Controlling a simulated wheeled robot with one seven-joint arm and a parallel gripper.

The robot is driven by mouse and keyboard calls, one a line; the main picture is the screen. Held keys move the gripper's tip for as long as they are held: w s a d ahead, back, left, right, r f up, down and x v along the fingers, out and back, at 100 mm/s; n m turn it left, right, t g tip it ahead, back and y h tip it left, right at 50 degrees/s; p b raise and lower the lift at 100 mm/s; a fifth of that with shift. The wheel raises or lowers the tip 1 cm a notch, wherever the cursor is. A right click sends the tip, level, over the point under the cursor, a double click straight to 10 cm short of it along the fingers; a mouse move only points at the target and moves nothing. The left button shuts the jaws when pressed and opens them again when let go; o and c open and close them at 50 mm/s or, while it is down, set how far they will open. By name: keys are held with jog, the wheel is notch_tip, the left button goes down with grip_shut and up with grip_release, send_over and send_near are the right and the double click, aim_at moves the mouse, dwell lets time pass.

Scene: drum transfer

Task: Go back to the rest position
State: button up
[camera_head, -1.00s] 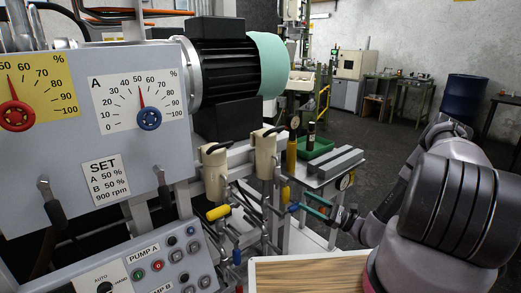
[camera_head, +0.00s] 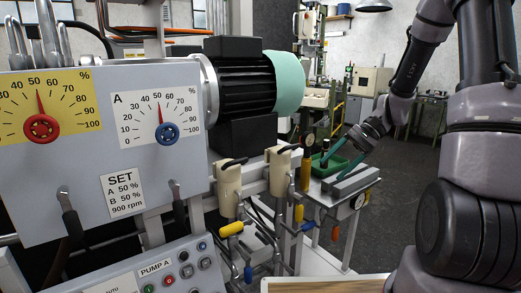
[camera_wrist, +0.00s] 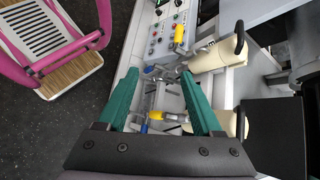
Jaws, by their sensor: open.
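My gripper (camera_head: 331,168) is open and empty. In the head view it hangs at the end of my raised arm, with its teal fingers pointing down and left. They overlap the small bench with grey bars (camera_head: 352,183) and the green tray (camera_head: 328,163) in the picture; I cannot tell the exact gap. In the wrist view the two teal fingers (camera_wrist: 160,76) are spread wide with nothing held between them. Below them show pipes, yellow-handled valves (camera_wrist: 179,33) and a cream cylinder (camera_wrist: 208,58).
The grey control panel (camera_head: 95,180) fills the left, with a red dial (camera_head: 42,128) and a blue dial (camera_head: 167,133), both pointing near 50. A black motor (camera_head: 238,80) stands behind. Cream cylinders (camera_head: 228,190) and a yellow handle (camera_head: 230,229) stand beside the bench. Open floor (camera_head: 400,200) lies behind.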

jog(key=s+d+r+n+t+h, duration=0.1)
jog(key=s+r+t+h, duration=0.2)
jog(key=r, duration=0.7)
jog(key=s+d+r+n+t+h, duration=0.2)
jog(key=s+r+t+h, duration=0.2)
jog(key=s+r+t, duration=0.3)
jog(key=v, duration=0.4)
jog(key=shift+s+r, duration=0.25)
jog(key=shift+a, duration=0.1)
dwell(0.6)
